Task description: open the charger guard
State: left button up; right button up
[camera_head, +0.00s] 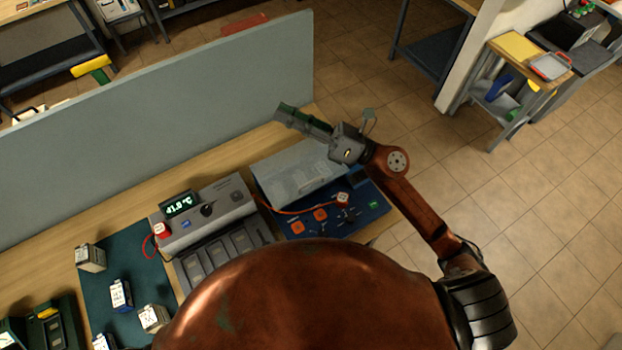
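The charger (208,214) stands on the bench, with a lit display (179,204) on top and a row of dark bays (228,254) in front. A pale, see-through panel (300,172), which looks like the charger guard, is just right of the charger. I cannot tell how it is attached or how far it is open. My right gripper (290,114) is above and behind the panel, with its fingers pointing left near the divider. Whether it touches the panel, or is open or shut, I cannot make out. My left gripper is out of view.
A blue mat (371,207) with small orange-and-white parts and tools lies right of the charger. A green mat (128,258) holds several small battery blocks at left. A grey divider (150,125) runs behind the bench. Tiled floor is free at right.

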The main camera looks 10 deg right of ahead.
jog(key=s+a+f+n+g, duration=0.2)
jog(key=a+f+n+g, duration=0.15)
jog(key=n+g, duration=0.2)
jog(key=n+g+h, duration=0.5)
jog(key=n+h, duration=0.6)
jog(key=h, duration=0.3)
send_near(308, 183)
jog(key=shift+t, duration=0.25)
jog(key=p+x, duration=0.2)
jog(key=x, duration=0.5)
jog(key=shift+s+a+f, duration=0.2)
jog(key=shift+s+f, duration=0.05)
jog(key=shift+f, duration=0.05)
jog(key=shift+c, duration=0.2)
grip_shut()
